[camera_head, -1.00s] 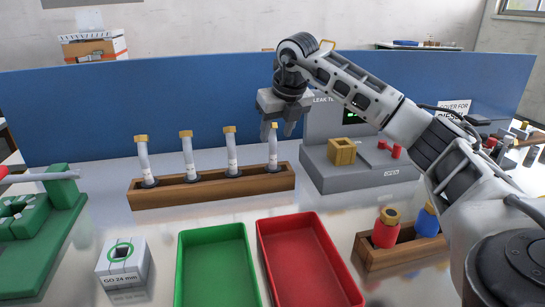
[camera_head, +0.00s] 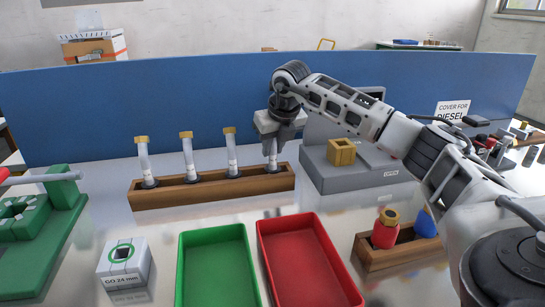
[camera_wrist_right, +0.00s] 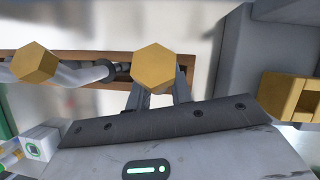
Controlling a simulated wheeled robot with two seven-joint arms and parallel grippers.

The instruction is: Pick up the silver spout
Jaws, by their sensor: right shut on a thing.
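Several silver spouts with brass hex caps stand upright in a row in a wooden rack (camera_head: 205,190). My right gripper (camera_head: 271,150) is around the rightmost silver spout (camera_head: 272,160) and shut on it. The spout's lower part still stands at the rack's right end, and its top is hidden by the gripper. In the right wrist view, the hex cap (camera_wrist_right: 154,67) of that spout shows between my fingers. The neighbouring spout (camera_head: 230,155) stands free to the left; its cap also shows in the wrist view (camera_wrist_right: 33,62). My left gripper is not in view.
A grey tester (camera_head: 350,182) with a brass block (camera_head: 341,152) stands right of the rack. A green tray (camera_head: 182,275) and a red tray (camera_head: 330,255) lie in front. A gauge block (camera_head: 124,265) and a green fixture (camera_head: 50,235) are left. A blue panel (camera_head: 200,95) stands behind.

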